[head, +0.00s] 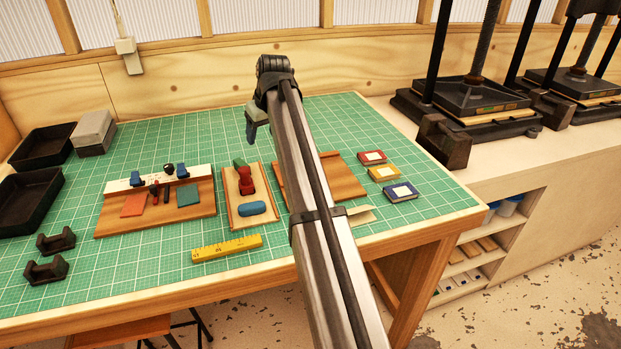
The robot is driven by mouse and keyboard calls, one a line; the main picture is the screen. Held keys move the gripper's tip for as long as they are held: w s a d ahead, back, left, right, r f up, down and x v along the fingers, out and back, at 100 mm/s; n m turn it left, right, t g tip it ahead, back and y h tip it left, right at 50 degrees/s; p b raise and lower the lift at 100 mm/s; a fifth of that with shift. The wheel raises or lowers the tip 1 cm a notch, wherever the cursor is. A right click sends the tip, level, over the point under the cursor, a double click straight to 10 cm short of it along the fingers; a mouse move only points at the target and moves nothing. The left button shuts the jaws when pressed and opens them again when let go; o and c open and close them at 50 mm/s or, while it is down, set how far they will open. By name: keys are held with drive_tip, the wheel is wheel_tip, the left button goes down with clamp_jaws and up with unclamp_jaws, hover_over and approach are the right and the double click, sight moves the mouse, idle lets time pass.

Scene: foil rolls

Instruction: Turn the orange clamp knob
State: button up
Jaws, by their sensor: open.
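I cannot make out an orange clamp knob in the head view; my own arm hides part of the table's middle and right. A wooden jig (165,226) with a white strip carries two blue knob-like parts (175,170) and a dark red-and-black part (160,190). My gripper (250,134) hangs from the arm's far end, above the back-middle of the table and beyond the small wooden tray (234,213). Its jaws are open, seen small and partly hidden. I see nothing between them.
The small tray holds a red tool (245,180) and a blue block (252,208). A yellow ruler (227,248) lies in front. A wooden board (343,174) is partly behind my arm. Dark bins (30,200) stand left, black presses (470,105) right. The back-left mat (180,137) is clear.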

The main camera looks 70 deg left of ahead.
drive_tip(key=w+d+r+m, duration=0.2)
drive_tip(key=w+d+m, duration=0.15)
drive_tip(key=w, duration=0.55)
drive_tip(key=w+d+r+m, duration=0.2)
drive_tip(key=w+d, duration=0.3)
drive_tip(key=w, duration=0.4)
drive_tip(key=s+d+m+g+h, duration=0.1)
drive_tip(key=s+d+m, duration=0.15)
drive_tip(key=m, duration=0.85)
drive_tip(key=s+d+m+g+h, duration=0.1)
drive_tip(key=d+m, duration=0.2)
drive_tip(key=m, duration=0.8)
drive_tip(key=shift+m, duration=0.25)
drive_tip(key=x, duration=1.4)
drive_tip(key=shift+s+d+f, duration=0.1)
drive_tip(key=shift+s+d, duration=0.15)
drive_tip(key=shift+s, duration=0.05)
drive_tip(key=shift+c, duration=0.3)
